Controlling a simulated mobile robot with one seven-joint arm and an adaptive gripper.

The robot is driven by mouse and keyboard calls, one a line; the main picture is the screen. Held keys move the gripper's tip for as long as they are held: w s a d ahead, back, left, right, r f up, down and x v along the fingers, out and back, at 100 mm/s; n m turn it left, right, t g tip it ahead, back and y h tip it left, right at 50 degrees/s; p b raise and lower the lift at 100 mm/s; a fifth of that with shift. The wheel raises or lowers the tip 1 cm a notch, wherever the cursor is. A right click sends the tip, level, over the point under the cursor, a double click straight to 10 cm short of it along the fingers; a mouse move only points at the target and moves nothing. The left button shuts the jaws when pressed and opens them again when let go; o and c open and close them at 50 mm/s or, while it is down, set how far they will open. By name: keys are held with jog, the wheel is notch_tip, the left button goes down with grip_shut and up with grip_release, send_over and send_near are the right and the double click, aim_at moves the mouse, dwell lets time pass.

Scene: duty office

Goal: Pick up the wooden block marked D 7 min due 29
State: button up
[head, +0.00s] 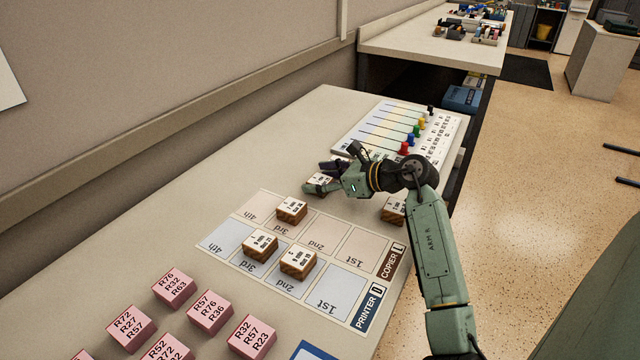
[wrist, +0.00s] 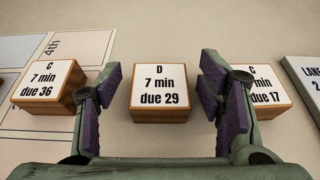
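The wooden block marked D 7 min due 29 (wrist: 159,92) lies on the bare table in the middle of the wrist view, label up. My gripper (wrist: 166,86) is open, with one purple-padded finger on each side of the block's near part and gaps between pads and block. In the head view my gripper (head: 332,172) is over the table beyond the printed mat, beside a white-topped block (head: 319,181) that appears to be the same one, partly hidden. No contact with it is visible.
Block C 7 min due 36 (wrist: 48,84) sits close left, at the mat's edge; block C due 17 (wrist: 270,87) is close right, partly behind a finger. More wooden blocks (head: 260,244) stand on the mat (head: 352,278). A lane board with coloured pegs (head: 375,132) lies beyond. Pink blocks (head: 174,287) are at front left.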

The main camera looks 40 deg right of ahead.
jog(key=c, duration=1.1)
jog(key=shift+r, duration=0.15)
